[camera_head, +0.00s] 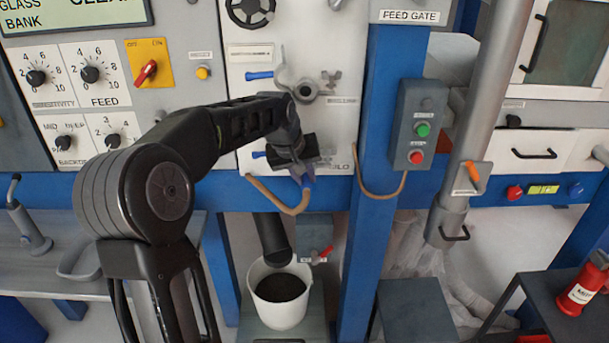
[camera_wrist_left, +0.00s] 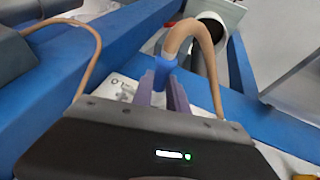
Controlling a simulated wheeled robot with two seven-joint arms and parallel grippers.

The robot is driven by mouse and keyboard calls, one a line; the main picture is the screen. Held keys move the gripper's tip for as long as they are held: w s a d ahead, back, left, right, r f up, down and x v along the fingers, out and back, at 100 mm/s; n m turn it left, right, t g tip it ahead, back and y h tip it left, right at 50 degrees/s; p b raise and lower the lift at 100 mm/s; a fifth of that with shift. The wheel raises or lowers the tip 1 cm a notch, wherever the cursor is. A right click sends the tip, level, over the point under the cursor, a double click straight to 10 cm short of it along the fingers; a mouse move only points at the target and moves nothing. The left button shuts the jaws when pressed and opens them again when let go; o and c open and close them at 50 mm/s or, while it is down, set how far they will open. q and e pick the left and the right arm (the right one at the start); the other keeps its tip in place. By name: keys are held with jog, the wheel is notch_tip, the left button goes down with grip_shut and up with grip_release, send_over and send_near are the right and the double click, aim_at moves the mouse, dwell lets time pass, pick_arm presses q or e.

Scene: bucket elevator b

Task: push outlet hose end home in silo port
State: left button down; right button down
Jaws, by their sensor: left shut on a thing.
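The tan outlet hose (camera_head: 292,210) hangs in a loop below the white panel, under my left gripper (camera_head: 307,180). In the left wrist view the hose (camera_wrist_left: 199,36) arches up and over into a blue end collar (camera_wrist_left: 165,73). My left gripper's purple fingers (camera_wrist_left: 163,90) are shut on this collar. A panel label ending in "LO" (camera_wrist_left: 126,90) shows beside the fingers. The silo port itself is hidden behind my gripper, so I cannot tell how far the hose end sits in it. My right gripper is in neither view.
A blue post (camera_head: 372,150) with a green and red button box (camera_head: 421,125) stands right of the gripper. A blue beam (camera_head: 225,193) runs below the panel. A white bucket (camera_head: 279,313) of dark grains stands below.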

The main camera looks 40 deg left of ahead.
pick_arm(q)
jog(key=shift+w+a+r+p, duration=0.1)
jog(key=shift+w+a+p, duration=0.75)
jog(key=shift+w, duration=0.15)
dwell(0.4)
jog(key=c, duration=1.2)
grip_release()
jog(key=shift+c, duration=0.2)
jog(key=b+v, duration=0.1)
jog(key=v, duration=0.6)
jog(key=shift+s+r, duration=0.15)
jog(key=shift+r, duration=0.15)
jog(key=shift+d+f, duration=0.1)
